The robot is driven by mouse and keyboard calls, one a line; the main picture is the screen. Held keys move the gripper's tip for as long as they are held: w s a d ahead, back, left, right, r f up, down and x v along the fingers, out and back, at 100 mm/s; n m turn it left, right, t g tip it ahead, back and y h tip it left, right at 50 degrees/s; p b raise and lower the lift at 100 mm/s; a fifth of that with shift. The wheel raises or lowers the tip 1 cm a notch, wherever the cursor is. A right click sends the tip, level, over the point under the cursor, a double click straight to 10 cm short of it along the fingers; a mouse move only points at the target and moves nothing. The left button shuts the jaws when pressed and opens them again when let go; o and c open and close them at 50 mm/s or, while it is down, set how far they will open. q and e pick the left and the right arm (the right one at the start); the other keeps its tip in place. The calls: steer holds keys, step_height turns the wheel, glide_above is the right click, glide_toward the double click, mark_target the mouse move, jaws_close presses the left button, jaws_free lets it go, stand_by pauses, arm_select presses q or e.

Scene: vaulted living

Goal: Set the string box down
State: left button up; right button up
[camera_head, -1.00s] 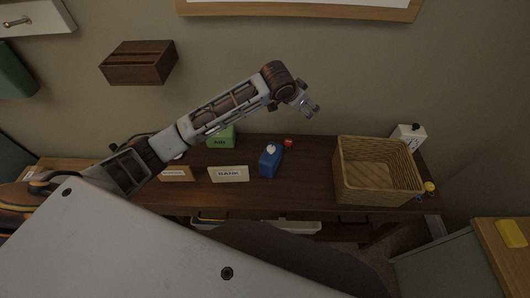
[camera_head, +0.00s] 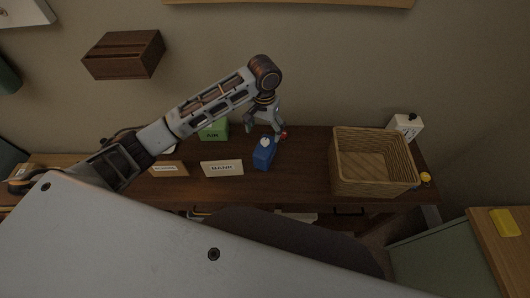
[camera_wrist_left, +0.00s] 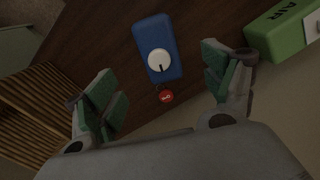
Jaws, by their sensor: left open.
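A blue box (camera_head: 264,154) with a round white piece on top stands on the dark wooden desk (camera_head: 300,180); I take it to be the string box. It also shows in the left wrist view (camera_wrist_left: 150,35), with a thin dark line on the white disc. My left gripper (camera_head: 264,124) points down just above and behind the box, its fingers spread and empty. In the left wrist view the gripper (camera_wrist_left: 165,92) has the box's near end and a red tag (camera_wrist_left: 166,97) between and beyond its fingers. My right gripper is not in view.
A wicker basket (camera_head: 339,165) stands to the right, with a white box (camera_head: 406,125) behind it. A green box (camera_head: 213,131) marked AIR and a BANK card (camera_head: 222,169) stand left of the blue box. Bare desk lies between the blue box and the basket.

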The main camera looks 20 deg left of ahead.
mark_target(265, 141)
arm_select(q)
steer(key=shift+f, duration=4.3)
steer(key=shift+f, duration=0.1)
steer(key=shift+w+d+f+p, duration=0.1)
steer(key=shift+f+p, duration=0.35)
steer(key=shift+f, duration=2.05)
steer(key=c, duration=1.3)
steer(key=shift+r, duration=0.1)
steer(key=shift+r+b, duration=0.3)
steer(key=shift+r, duration=4.65)
